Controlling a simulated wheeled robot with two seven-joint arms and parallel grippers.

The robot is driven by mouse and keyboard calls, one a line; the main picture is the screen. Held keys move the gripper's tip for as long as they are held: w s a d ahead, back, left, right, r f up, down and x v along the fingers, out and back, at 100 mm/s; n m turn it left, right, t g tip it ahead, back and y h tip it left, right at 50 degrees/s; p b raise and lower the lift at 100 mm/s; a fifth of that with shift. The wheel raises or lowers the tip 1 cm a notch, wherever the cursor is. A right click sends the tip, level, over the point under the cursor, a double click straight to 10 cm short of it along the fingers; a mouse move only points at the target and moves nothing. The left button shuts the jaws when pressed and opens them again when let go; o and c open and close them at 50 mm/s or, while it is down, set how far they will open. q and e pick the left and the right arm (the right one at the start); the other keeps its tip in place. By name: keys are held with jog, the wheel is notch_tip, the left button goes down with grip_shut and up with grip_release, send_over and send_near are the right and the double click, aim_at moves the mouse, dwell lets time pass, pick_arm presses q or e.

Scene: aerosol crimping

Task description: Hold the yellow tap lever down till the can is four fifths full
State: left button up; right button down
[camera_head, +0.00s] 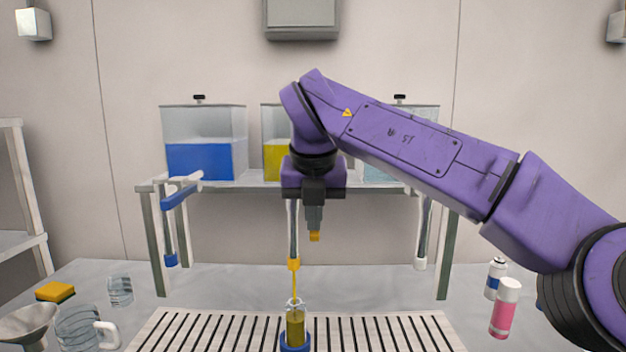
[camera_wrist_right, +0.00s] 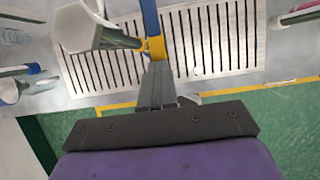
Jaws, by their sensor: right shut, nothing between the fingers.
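The clear can (camera_head: 295,328) stands upright in a blue holder (camera_head: 295,348) under the yellow tap nozzle (camera_head: 294,264). A thin yellow stream runs from the nozzle into it, and yellow liquid fills more than half of it. My right gripper (camera_head: 314,222) is shut and empty, pointing down beside the nozzle. A yellow piece that looks like the lever's end (camera_head: 314,237) shows right at its fingertips; my arm hides the rest of the lever. In the right wrist view yellow (camera_wrist_right: 152,47) also shows at the fingertips (camera_wrist_right: 157,68). My left gripper is out of view.
A slatted drip tray (camera_head: 390,330) lies under the taps. A blue tank (camera_head: 205,160) and a yellow tank (camera_head: 273,160) stand on the shelf. A pink can (camera_head: 505,308) stands at right; a sponge (camera_head: 55,291) and a funnel (camera_head: 28,325) are at left.

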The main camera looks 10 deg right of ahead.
jog(key=shift+f, duration=0.2)
jog(key=shift+r+p, duration=0.4)
jog(key=s+p+v, duration=0.1)
jog(key=p+v, duration=0.3)
jog(key=v, duration=0.9)
jog(key=shift+s, duration=0.35)
jog(key=shift+w+a, duration=0.1)
